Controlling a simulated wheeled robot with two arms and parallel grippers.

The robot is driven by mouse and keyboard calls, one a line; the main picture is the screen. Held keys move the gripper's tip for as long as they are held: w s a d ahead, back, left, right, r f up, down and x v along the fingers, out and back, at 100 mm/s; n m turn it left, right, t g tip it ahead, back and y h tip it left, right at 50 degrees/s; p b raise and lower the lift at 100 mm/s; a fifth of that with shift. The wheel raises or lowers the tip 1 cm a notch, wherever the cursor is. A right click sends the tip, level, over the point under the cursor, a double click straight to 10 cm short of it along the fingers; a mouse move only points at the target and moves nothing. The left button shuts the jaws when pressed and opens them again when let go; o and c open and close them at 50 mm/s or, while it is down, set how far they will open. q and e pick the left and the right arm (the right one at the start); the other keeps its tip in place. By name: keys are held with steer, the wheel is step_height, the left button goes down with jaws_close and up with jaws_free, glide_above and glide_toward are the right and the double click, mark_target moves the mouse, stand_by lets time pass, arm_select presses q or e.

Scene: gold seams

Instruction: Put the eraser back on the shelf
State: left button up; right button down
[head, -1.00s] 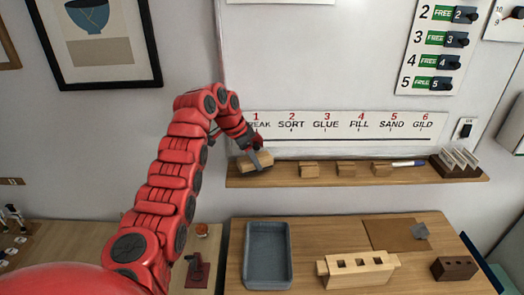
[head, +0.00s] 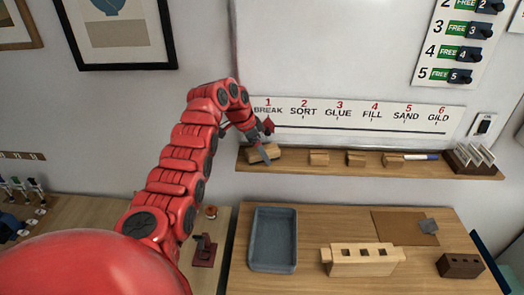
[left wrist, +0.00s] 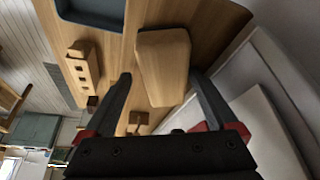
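The eraser appears to be the wooden block (head: 264,153) at the left end of the wall shelf (head: 300,167), under the word BREAK. It looks level and seems to rest on the shelf; its underside is hidden. My left gripper (head: 262,151) is at this block, one grey finger in front of it. In the left wrist view the block (left wrist: 163,65) lies between and beyond the tips of my left gripper (left wrist: 160,75). The fingers are spread wider than the block, with gaps on both sides. My right gripper is out of view.
Smaller wooden blocks (head: 319,158), a marker (head: 421,157) and a card rack (head: 474,159) share the shelf. Below, the table holds a grey tray (head: 273,240), a slotted wooden block (head: 361,260) and a dark holed block (head: 460,265). The whiteboard wall stands close behind the shelf.

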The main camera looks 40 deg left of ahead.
arm_select(q)
steer(key=shift+w+d, duration=0.1)
steer(key=shift+d, duration=0.1)
steer(key=shift+a+r+b, duration=0.3)
steer(key=shift+r+b, duration=0.05)
steer(key=shift+b, duration=0.05)
steer(key=b+v, duration=0.4)
steer(key=v, duration=0.5)
steer(key=shift+r, duration=0.4)
steer(key=shift+s+a+r, duration=0.1)
steer(key=shift+s+r, duration=0.4)
steer(key=shift+r, duration=0.25)
